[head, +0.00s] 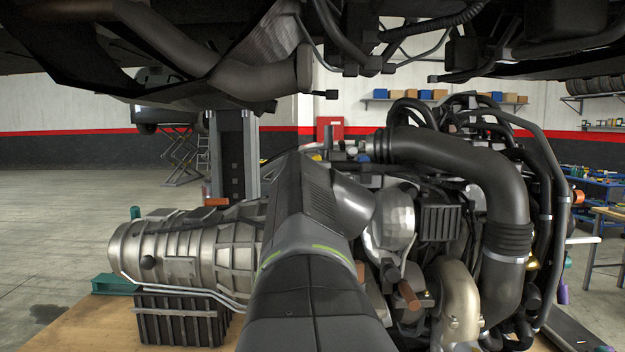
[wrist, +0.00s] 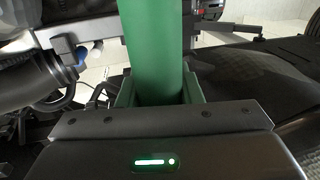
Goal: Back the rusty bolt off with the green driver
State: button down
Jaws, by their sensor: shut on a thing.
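The green driver (wrist: 152,45) fills the upper middle of the wrist view as a thick green shaft. My gripper (wrist: 155,92) is shut on it, with a jaw on either side. The driver's tip is out of view, so I cannot tell what it touches. In the head view my arm covers the gripper and driver. A rust-brown cylindrical piece (head: 409,295) sticks out of the engine's front, right of my arm. I cannot tell whether it is the rusty bolt. No bolt head shows clearly in the wrist view.
The engine (head: 440,220) with its thick black pipe (head: 500,190) stands close at the right. A vehicle's underside (head: 200,75) hangs low overhead. Open floor (head: 60,220) lies far left.

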jog(key=shift+f+b, duration=0.1)
jog(key=shift+b, duration=0.25)
notch_tip(320, 180, down, 5)
jog(key=b, duration=0.6)
jog(key=shift+f, duration=0.2)
jog(key=shift+f+b, duration=1.65)
jog(key=shift+b, duration=0.25)
jog(key=c, duration=1.6)
grip_release()
grip_shut()
